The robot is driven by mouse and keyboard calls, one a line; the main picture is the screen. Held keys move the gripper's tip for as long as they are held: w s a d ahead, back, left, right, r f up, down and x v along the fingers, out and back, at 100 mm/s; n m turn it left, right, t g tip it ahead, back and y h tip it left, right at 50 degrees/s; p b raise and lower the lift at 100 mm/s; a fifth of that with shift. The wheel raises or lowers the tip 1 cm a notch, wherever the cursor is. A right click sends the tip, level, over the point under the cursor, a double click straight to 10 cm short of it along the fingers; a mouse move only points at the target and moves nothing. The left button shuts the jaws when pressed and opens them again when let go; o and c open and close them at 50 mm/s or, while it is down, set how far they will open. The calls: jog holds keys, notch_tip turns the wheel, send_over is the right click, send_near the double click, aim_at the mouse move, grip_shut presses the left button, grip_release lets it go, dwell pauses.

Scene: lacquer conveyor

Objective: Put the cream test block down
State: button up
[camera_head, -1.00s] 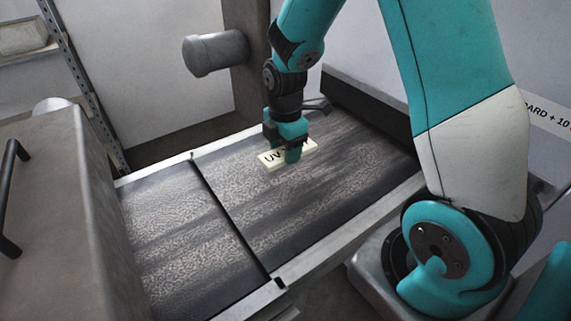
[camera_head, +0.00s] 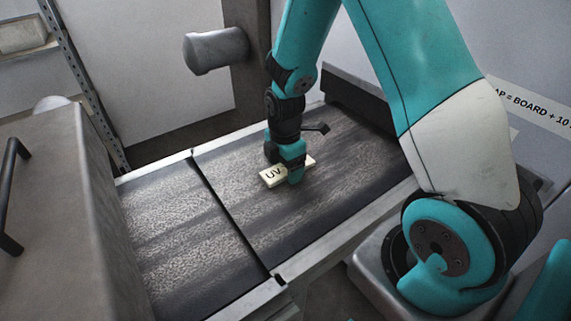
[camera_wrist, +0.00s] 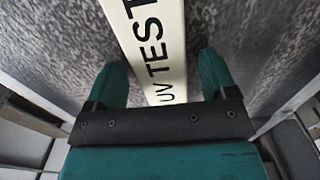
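The cream test block (camera_head: 272,176), lettered "UV TEST", appears to lie flat on the dark, speckled conveyor belt (camera_head: 330,197), right of the seam between the belt sections. My gripper (camera_head: 290,178) is low over it, with one teal finger in front of the block and hiding its middle. In the wrist view the block (camera_wrist: 158,45) runs between the two fingers of my gripper (camera_wrist: 160,80). A narrow gap shows on each side, so the fingers look open around the block. Its underside is hidden.
A metal rail (camera_head: 325,245) edges the near side of the belt. A grey cylinder on a post (camera_head: 215,51) stands behind it, and a grey cabinet with a black handle (camera_head: 75,200) is at left. The belt's left section (camera_head: 175,230) is bare.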

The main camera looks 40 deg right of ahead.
aim_at(285, 169)
jog(key=shift+r, duration=0.1)
notch_tip(285, 169, up, 12)
jog(key=s+a+r+m+y, duration=0.2)
jog(key=s+a+r+m, duration=0.3)
jog(key=s+a, duration=0.3)
jog(key=s+a+r+m+y, duration=0.2)
jog(key=s+a+r+m, duration=0.3)
jog(key=s+a, duration=0.3)
jog(key=s+m+b, duration=0.1)
jog(key=s, duration=0.3)
jog(key=shift+a, duration=0.2)
jog(key=shift+w, duration=0.1)
